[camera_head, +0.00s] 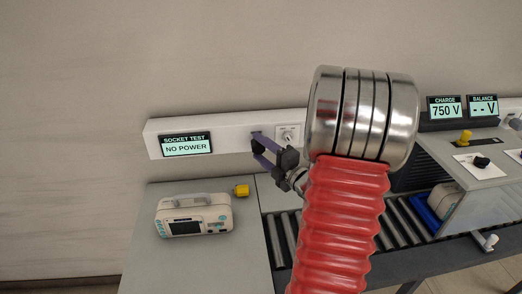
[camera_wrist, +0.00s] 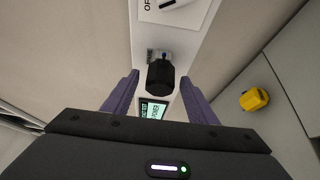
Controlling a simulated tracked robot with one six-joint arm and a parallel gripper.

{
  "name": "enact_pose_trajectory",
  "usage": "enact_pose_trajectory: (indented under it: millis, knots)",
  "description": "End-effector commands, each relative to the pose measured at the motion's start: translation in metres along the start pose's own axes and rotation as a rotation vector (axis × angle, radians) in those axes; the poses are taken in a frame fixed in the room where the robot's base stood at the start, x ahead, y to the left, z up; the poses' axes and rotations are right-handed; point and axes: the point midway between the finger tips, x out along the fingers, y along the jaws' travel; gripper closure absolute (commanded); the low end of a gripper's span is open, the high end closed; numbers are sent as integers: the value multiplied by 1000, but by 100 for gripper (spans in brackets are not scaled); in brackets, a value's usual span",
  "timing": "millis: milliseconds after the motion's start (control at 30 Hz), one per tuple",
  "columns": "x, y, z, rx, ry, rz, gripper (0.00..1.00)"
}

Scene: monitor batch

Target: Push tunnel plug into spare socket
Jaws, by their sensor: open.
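My gripper (camera_head: 259,144) has purple fingers and is open at the white wall rail (camera_head: 228,126). In the wrist view, a black plug-like piece (camera_wrist: 160,76) stands at the rail between my spread fingers (camera_wrist: 160,103), with clear gaps at both sides. A grey socket-like part with a blue bit (camera_wrist: 160,54) shows just beyond it. I cannot tell whether the piece is seated, or whether it is the tunnel plug. A white socket plate (camera_head: 288,135) is right of my fingers. The socket test display (camera_head: 186,145) reads NO POWER; it is partly visible in the wrist view (camera_wrist: 153,109).
A beige monitor (camera_head: 193,216) and a yellow plug-like block (camera_head: 241,190) rest on the grey table (camera_head: 160,270). The roller conveyor (camera_head: 283,235) is to the right, with a grey housing (camera_head: 468,175) beyond. Displays read CHARGE 750 V (camera_head: 445,107) and BALANCE -- V (camera_head: 483,105).

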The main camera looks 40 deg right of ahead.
Motion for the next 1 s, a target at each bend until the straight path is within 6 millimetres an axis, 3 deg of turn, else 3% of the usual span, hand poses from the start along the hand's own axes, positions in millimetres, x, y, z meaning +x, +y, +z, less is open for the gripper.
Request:
enact_pose_trajectory:
  millis: [467, 1000]
  knots:
    - [-10, -1, 1, 0, -2, -2, 46]
    - [-80, 0, 1, 0, -4, 0, 46]
